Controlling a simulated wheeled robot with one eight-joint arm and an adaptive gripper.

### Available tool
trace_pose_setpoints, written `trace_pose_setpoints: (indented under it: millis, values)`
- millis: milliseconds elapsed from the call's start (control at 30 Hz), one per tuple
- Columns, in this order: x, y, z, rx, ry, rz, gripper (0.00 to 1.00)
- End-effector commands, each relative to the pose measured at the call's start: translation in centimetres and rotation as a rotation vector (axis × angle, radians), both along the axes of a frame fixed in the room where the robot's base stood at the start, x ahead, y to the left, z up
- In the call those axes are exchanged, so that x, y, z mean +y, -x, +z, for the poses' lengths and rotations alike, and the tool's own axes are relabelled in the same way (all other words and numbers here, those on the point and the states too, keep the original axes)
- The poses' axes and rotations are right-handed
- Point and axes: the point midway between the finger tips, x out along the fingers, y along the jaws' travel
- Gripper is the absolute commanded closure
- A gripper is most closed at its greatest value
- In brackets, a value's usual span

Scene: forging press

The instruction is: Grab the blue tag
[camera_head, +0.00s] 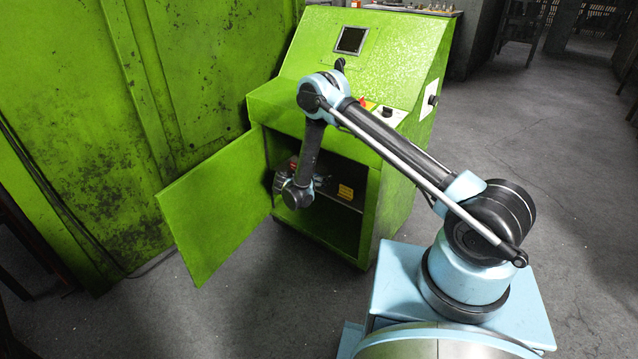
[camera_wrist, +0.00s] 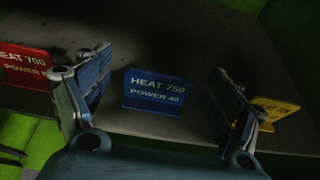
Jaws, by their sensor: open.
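The blue tag (camera_wrist: 156,92) reads "HEAT 750 POWER 40" and stands on a dark shelf (camera_wrist: 135,120) in the wrist view. My gripper (camera_wrist: 165,95) is open, with one finger on each side of the blue tag and a gap to it on both sides. I cannot tell how far the fingertips are from it in depth. In the head view my gripper (camera_head: 284,183) is at the open cabinet, partly hidden by my wrist. The blue tag cannot be made out there.
A red tag (camera_wrist: 22,66) is left of the blue one, and a yellow tag (camera_wrist: 273,112) is to the right, partly behind my right finger. The green cabinet (camera_head: 372,215) has its door (camera_head: 215,205) swung open to the left. Its side walls and top edge enclose the shelf.

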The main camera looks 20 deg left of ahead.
Motion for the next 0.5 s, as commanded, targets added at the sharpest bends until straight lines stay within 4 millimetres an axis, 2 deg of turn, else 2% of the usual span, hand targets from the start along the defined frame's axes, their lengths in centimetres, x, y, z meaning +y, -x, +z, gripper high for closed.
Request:
trace_pose_setpoints:
  millis: [100, 333, 367, 500]
  values:
    - [-0.43, -1.08, -0.51, 0.0, 0.0, -0.001, 0.15]
    - [-0.49, -1.27, -0.59, 0.0, 0.0, 0.001, 0.15]
    - [-0.49, -1.27, -0.59, 0.0, 0.0, 0.001, 0.2]
    - [-0.5, -1.26, -0.58, 0.0, 0.0, 0.0, 0.51]
